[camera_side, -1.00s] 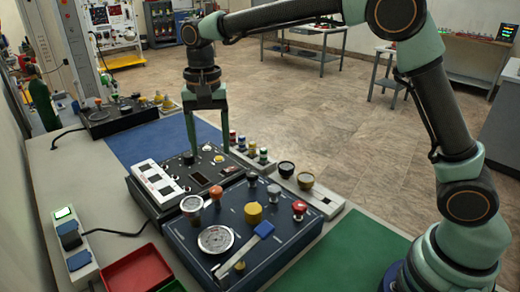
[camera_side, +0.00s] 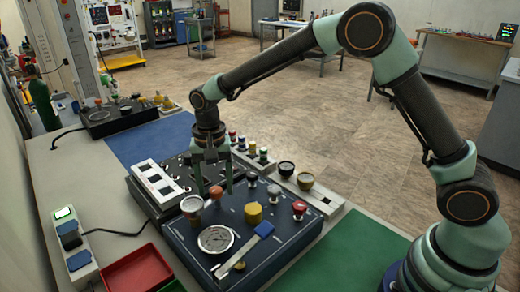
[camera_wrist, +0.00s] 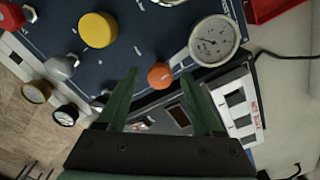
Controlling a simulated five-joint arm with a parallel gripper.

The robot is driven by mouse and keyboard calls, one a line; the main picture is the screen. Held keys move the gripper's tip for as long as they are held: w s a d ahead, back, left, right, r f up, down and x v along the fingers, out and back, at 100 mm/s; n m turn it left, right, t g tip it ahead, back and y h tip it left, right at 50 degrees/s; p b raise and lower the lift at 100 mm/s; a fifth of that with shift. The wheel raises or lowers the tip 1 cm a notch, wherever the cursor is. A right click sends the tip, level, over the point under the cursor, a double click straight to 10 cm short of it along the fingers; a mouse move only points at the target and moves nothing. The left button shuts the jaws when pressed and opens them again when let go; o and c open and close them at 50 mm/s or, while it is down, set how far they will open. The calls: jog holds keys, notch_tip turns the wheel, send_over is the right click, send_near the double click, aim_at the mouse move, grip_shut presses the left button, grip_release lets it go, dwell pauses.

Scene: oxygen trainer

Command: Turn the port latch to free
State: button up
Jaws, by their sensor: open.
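The near dark-blue panel (camera_side: 182,246) carries a lever with a blue grip (camera_side: 264,229) and a pale bar running to the lower left. It may be the port latch; no readable label confirms this. An orange-red knob (camera_side: 215,191) stands at the panel's back edge. My gripper (camera_side: 215,184) is open and empty, its fingers pointing down around this knob's position. In the wrist view the orange knob (camera_wrist: 159,75) appears between the fingertips of my gripper (camera_wrist: 160,72). I cannot tell whether they touch it. The blue grip is not clearly seen there.
A black panel with a white switch block (camera_side: 158,185) lies behind. A red tray (camera_side: 137,270) is at left; the green mat (camera_side: 345,250) is clear.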

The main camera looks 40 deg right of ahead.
grip_shut()
jog(key=shift+n, duration=0.3)
jog(key=n, duration=0.3)
jog(key=shift+n, duration=0.3)
jog(key=n, duration=0.3)
jog(key=shift+n, duration=0.3)
jog(key=n, duration=0.3)
jog(key=shift+n, duration=0.3)
jog(key=shift+d+n, duration=0.1)
jog(key=shift+n, duration=1.7)
